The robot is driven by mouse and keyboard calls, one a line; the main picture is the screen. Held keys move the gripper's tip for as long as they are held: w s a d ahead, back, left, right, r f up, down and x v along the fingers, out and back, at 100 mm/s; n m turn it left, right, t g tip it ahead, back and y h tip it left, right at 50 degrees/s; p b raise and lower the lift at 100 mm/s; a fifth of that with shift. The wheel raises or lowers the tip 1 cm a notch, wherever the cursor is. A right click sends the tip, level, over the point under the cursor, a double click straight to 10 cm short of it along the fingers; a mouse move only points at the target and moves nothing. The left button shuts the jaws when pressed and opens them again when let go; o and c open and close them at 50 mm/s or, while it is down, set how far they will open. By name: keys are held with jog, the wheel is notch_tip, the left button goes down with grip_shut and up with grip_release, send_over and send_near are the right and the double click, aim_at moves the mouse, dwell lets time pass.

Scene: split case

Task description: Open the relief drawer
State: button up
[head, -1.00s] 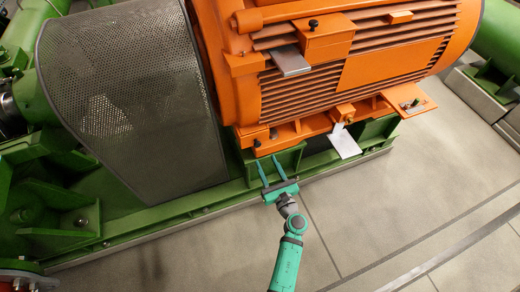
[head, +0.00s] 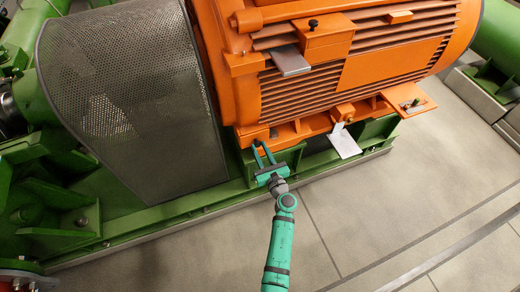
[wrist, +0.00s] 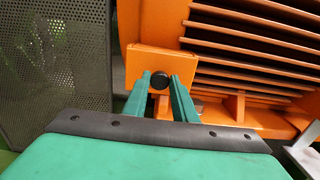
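A small orange box (wrist: 150,62) with a round black knob (wrist: 160,80) on its front fills the middle of the wrist view. In the head view this box (head: 249,134) is at the lower left corner of the orange motor housing. No label shows, so I cannot tell by name whether it is the relief drawer. Its front looks flush, with no opening visible. My gripper (wrist: 161,79) has one green finger on each side of the knob, both seeming to touch it. In the head view my gripper (head: 260,147) reaches up to the box from below.
Another orange box (head: 326,42) with a black knob sits higher on the motor. An orange shelf (head: 410,98) with a knob juts out at right. Grey plates (head: 343,141) stick out nearby. A perforated guard (head: 125,100) stands left. The tiled floor (head: 400,190) in front is clear.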

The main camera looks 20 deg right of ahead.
grip_shut()
jog(key=s, duration=0.6)
jog(key=o, duration=0.8)
grip_release()
jog(key=shift+d, duration=0.1)
jog(key=s, duration=1)
jog(key=shift+s+d, duration=0.15)
jog(key=shift+s, duration=0.25)
